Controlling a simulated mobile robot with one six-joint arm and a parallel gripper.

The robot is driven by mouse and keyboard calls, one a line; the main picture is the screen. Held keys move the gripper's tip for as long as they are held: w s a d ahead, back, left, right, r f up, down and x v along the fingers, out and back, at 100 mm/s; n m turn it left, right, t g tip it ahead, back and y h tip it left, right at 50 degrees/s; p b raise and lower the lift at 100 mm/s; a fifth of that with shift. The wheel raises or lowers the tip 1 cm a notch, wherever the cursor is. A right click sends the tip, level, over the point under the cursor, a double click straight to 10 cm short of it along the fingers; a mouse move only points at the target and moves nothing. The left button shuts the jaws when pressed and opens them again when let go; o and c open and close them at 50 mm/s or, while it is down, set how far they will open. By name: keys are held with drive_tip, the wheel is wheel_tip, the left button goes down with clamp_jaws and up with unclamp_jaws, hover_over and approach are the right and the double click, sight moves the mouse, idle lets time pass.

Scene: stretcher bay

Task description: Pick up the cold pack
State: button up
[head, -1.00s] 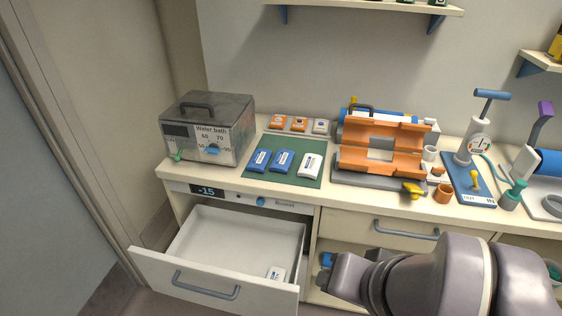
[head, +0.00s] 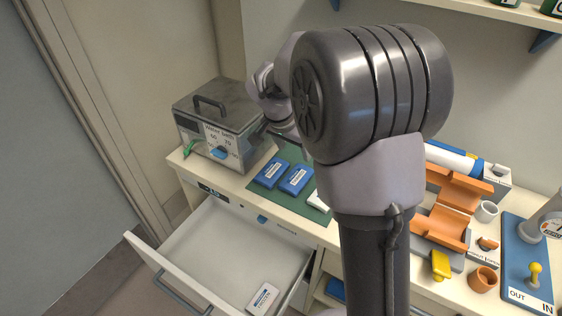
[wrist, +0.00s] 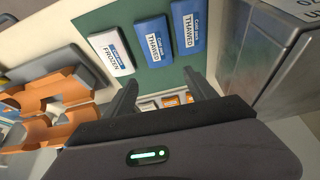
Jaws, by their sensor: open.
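Two blue cold packs labelled THAWED, one (head: 271,174) and another (head: 296,180), lie on the green mat (head: 289,152). A white pack beside them is mostly hidden by my arm in the head view; the wrist view shows this white cold pack (wrist: 111,54) labelled FROZEN. Another white pack (head: 263,298) lies in the open drawer (head: 215,262), near its front right. In the head view my arm partly hides the gripper.
The metal water bath (head: 222,122) stands close beside my gripper at the counter's left end. An orange hinged cradle (head: 450,212), a yellow clip (head: 440,265) and a blue pump base (head: 527,262) are at the right. The open drawer juts out in front.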

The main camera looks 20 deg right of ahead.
drive_tip(key=b, duration=0.2)
hover_over(301, 171)
drive_tip(key=s+a, duration=0.2)
drive_tip(key=f, duration=0.7)
drive_tip(key=shift+w+f, duration=0.1)
drive_tip(key=shift+w, duration=0.15)
drive_tip(key=b+x, duration=0.2)
drive_tip(key=x, duration=0.3)
drive_tip(key=shift+s+f, duration=0.1)
drive_tip(key=shift+f, duration=0.35)
drive_tip(key=shift+d+f, duration=0.1)
drive_tip(key=c, duration=1.3)
